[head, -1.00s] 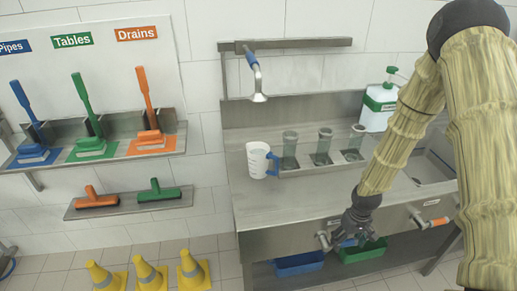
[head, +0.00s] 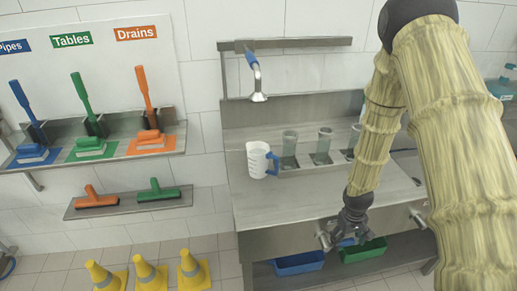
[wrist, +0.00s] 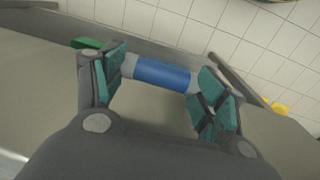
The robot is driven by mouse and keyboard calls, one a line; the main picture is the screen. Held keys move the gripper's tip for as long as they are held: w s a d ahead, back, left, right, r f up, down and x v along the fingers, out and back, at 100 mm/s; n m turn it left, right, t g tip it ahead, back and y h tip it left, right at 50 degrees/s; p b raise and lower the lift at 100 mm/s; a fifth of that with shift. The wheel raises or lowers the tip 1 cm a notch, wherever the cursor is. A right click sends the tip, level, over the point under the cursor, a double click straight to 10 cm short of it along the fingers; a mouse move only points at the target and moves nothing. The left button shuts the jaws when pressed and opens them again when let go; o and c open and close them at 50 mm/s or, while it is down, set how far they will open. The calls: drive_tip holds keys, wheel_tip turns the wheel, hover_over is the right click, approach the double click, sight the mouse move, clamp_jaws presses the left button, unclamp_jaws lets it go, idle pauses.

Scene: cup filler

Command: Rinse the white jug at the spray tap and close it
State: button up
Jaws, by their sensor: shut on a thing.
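The white jug (head: 257,160) with a blue handle stands upright on the steel counter, below the spray tap (head: 258,95). No water shows at the spray head. My gripper (head: 340,240) is low at the counter's front face, beside a metal valve fitting (head: 323,240). In the wrist view, my gripper's teal pads (wrist: 170,85) are on either side of a blue cylindrical grip (wrist: 160,74), and the gripper is shut on it. The grip's angle on the valve is hidden in the head view.
Several clear glasses (head: 289,150) stand in a row on the counter, right of the jug. A blue bin (head: 298,263) and a green bin (head: 364,251) are below the counter. Yellow cones (head: 146,275) stand on the floor at left. A second valve (head: 418,216) is to the right.

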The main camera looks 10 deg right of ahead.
drive_tip(key=shift+w+r, duration=0.15)
drive_tip(key=shift+r, duration=0.05)
drive_tip(key=o, duration=1.2)
drive_tip(key=shift+a+r, duration=0.2)
drive_tip(key=shift+r, duration=1.75)
drive_tip(key=shift+a+r, duration=0.25)
drive_tip(key=shift+r, duration=1.75)
drive_tip(key=shift+a+r, duration=0.2)
drive_tip(key=shift+r, duration=1.75)
